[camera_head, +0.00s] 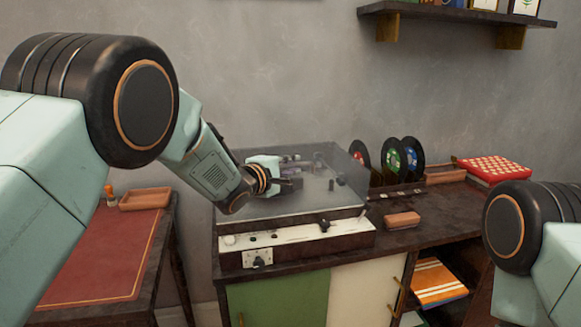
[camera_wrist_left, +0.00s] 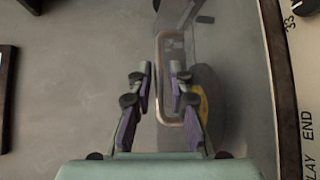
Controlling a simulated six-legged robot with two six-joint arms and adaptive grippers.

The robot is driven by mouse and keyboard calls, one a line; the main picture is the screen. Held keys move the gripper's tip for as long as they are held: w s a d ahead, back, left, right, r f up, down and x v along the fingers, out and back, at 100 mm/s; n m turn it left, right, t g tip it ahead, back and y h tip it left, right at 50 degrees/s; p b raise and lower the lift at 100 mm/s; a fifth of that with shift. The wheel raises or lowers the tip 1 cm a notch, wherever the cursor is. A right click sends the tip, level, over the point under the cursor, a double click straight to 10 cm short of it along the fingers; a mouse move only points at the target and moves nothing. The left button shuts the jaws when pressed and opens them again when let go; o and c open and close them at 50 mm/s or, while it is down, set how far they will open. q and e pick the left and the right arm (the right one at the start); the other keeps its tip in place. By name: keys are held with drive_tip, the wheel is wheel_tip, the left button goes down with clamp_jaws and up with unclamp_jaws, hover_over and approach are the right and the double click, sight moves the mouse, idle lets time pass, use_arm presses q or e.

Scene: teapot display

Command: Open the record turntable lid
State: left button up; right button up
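The record turntable (camera_head: 292,234) stands on the cabinet in the head view. Its clear grey lid (camera_head: 300,207) looks closed over the deck. A record with a yellow label (camera_wrist_left: 204,104) shows behind the right finger. My right gripper is out of view.
A small brown block (camera_head: 402,220) lies right of the turntable. Several records (camera_head: 411,157) stand upright behind it, near a red patterned box (camera_head: 497,168). A red-topped desk (camera_head: 100,258) with a tray (camera_head: 146,199) stands left. A shelf (camera_head: 455,15) hangs above right.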

use_arm(q)
clamp_jaws()
idle(0.5)
